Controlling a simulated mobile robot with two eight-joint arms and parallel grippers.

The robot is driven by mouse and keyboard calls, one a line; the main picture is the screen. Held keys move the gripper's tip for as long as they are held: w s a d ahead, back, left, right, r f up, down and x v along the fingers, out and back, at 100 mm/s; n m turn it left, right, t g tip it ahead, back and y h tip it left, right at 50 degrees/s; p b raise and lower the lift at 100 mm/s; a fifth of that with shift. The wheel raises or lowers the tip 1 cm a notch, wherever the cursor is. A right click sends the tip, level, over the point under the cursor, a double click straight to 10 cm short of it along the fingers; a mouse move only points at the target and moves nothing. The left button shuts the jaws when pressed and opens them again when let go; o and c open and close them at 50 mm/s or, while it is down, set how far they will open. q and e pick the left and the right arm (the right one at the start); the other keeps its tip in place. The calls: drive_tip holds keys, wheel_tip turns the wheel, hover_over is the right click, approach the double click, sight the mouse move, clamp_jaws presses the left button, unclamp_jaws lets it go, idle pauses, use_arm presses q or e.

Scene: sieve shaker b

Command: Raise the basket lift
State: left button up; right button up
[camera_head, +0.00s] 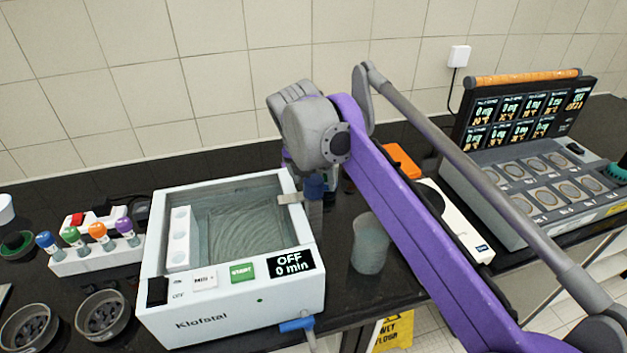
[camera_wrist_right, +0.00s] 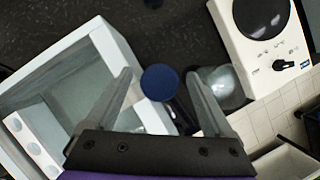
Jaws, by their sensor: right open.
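The white water bath (camera_head: 235,306), labelled Klofstal, stands on the black counter; its display (camera_head: 291,263) reads OFF, 0 min. A white rack (camera_head: 181,238) stands inside at the left. A blue round knob (camera_head: 315,187) sits just outside the bath's right wall, beside a grey bracket (camera_head: 290,198) on the rim; I cannot tell whether they join. In the right wrist view the knob (camera_wrist_right: 160,84) shows from above between the fingers. My right gripper (camera_wrist_right: 159,76) is open around the knob's line of sight, with gaps on both sides; contact is not visible. My left gripper is not in view.
A clear beaker (camera_head: 370,245) stands right of the bath. A rack of coloured-cap tubes (camera_head: 95,255) and dark round dishes (camera_head: 103,315) are at the left. A blue-handled tap (camera_head: 297,325) sticks out at the bath's front right. A multi-screen device (camera_head: 500,175) is at the right.

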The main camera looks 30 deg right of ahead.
drive_tip(key=shift+w+d+f, duration=0.1)
drive_tip(key=shift+f, duration=0.2)
clamp_jaws()
drive_tip(key=shift+r, duration=0.1)
idle(0.4)
